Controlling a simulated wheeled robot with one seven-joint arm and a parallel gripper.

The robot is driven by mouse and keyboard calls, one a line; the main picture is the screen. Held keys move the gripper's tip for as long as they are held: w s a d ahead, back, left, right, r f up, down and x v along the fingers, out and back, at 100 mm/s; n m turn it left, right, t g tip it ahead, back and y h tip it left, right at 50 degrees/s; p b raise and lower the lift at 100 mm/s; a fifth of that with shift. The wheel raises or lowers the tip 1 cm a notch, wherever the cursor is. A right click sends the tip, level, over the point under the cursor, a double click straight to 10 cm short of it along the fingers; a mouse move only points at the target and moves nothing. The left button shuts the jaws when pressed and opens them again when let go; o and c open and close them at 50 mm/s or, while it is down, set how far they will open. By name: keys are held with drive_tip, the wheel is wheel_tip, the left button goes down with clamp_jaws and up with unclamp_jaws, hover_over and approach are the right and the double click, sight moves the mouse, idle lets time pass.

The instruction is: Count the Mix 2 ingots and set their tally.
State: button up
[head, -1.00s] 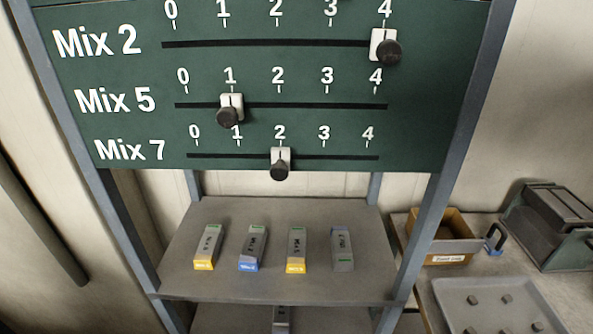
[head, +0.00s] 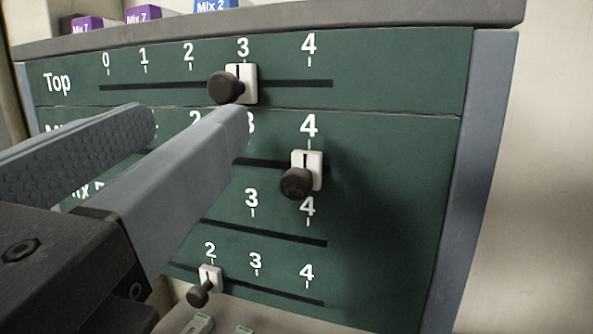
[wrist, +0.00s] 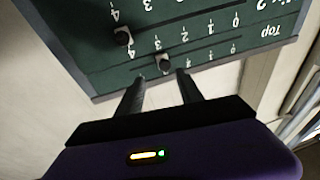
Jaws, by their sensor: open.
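The Mix 2 slider (head: 301,178) stands at 4, its dark knob toward me; it also shows in the wrist view (wrist: 123,36). The Top slider (head: 238,85) stands at 3. My gripper (head: 195,118) is open in front of the green board, its fingers covering the Mix 2 label and low numbers. In the wrist view, my gripper (wrist: 160,77) has its fingertips on either side of the Top knob (wrist: 164,64); contact cannot be told. A blue-ended Mix 2 ingot (head: 214,6) lies on the top shelf, partly cut off by the picture edge.
Two purple-ended Mix 7 ingots (head: 143,14) lie left of it on the top shelf (head: 400,22). The Mix 7 slider (head: 206,283) stands at 2. The Mix 5 slider is hidden behind my gripper. Ingots show at the lower shelf's edge (head: 203,323).

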sight(293, 184)
drive_tip(key=d+f+m+g+h, duration=0.1)
drive_tip(key=d+f+g+h, duration=0.15)
drive_tip(key=d+f, duration=0.2)
drive_tip(key=shift+y, duration=0.45)
drive_tip(key=x, duration=0.2)
drive_tip(key=p+x, duration=0.1)
drive_tip(key=x, duration=0.2)
drive_tip(key=p+x, duration=0.1)
drive_tip(key=x, duration=0.1)
drive_tip(key=shift+w+f, duration=0.3)
drive_tip(key=shift+w, duration=0.1)
drive_tip(key=shift+c, duration=0.4)
clamp_jaws()
drive_tip(key=shift+a, duration=0.1)
